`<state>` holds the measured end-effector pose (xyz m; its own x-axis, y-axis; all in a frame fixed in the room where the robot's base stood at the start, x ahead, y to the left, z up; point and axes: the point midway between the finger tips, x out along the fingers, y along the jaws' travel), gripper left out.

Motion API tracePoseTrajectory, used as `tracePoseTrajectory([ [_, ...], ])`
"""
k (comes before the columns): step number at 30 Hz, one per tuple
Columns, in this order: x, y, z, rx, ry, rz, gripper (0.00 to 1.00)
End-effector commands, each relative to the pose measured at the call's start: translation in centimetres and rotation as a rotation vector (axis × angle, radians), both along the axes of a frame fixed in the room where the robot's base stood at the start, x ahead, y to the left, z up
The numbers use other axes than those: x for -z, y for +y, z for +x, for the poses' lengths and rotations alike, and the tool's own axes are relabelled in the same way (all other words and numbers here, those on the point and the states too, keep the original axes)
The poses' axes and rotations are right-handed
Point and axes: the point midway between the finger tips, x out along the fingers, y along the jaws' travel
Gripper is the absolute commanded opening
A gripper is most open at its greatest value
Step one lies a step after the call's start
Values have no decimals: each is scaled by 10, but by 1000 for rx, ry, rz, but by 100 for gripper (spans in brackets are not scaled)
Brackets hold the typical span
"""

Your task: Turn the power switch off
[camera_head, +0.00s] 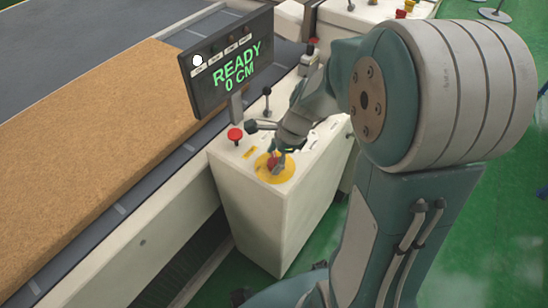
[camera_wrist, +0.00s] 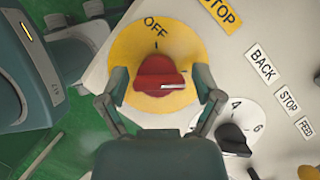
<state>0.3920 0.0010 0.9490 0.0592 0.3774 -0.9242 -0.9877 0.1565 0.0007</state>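The power switch is a red knob (camera_wrist: 158,72) on a round yellow plate (camera_wrist: 185,40) lettered OFF. Its white mark lies sideways, toward the picture's right, while the OFF tick is at the top of the plate. In the wrist view my gripper (camera_wrist: 161,84) is open, with one finger on each side of the knob and a visible gap at both sides. In the head view my gripper (camera_head: 278,156) is down over the yellow plate (camera_head: 285,174) on the white control box (camera_head: 265,215), partly hiding the knob.
A black dial (camera_wrist: 234,138) sits close to the right finger. A red push button (camera_head: 235,134), a joystick (camera_head: 266,103) and a display (camera_head: 228,66) reading READY 0 CM are nearby on the box.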

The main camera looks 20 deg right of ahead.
Motion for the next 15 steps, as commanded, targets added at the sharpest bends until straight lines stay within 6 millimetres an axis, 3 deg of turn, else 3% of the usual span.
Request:
tracePoseTrajectory([
  [1, 0, 0, 0, 0, 0, 0, 41],
  [3, 0, 0, 0, 0, 0, 0, 12],
  [15, 0, 0, 0, -31, 1, 0, 12],
])
